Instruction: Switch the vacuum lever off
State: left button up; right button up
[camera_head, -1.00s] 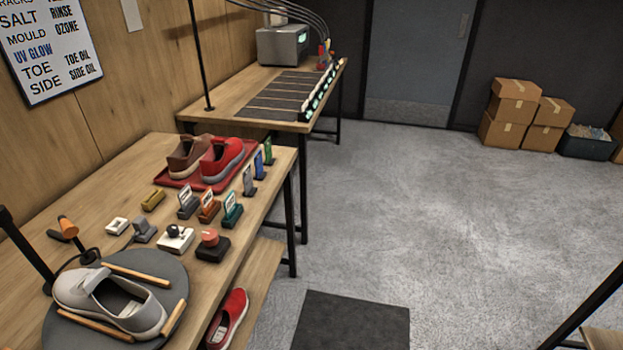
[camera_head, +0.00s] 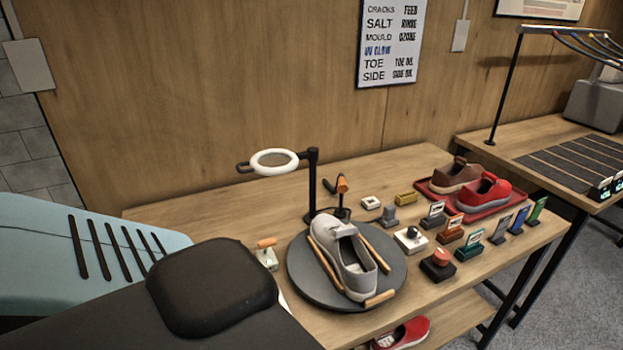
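A small pale box with an orange-handled lever (camera_head: 266,245) stands at the table's front left, just left of the round grey turntable (camera_head: 302,282). The handle lies roughly level, and the lower part of the box is partly covered from the front. No label on it is readable, so I cannot tell whether it is the vacuum lever or whether it is on or off. A grey sneaker (camera_head: 350,265) lies on the turntable between wooden bars. Neither of my grippers is in view.
A ring lamp (camera_head: 273,162) stands behind the turntable beside an orange-tipped tool (camera_head: 342,184). A white box with a black knob (camera_head: 411,240), a red-button box (camera_head: 438,264) and several small tagged blocks sit to the right. A red tray (camera_head: 425,187) holds two shoes.

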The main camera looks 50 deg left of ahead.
aim_at(265, 244)
jog(key=u, duration=0.9)
jog(key=i, duration=0.15)
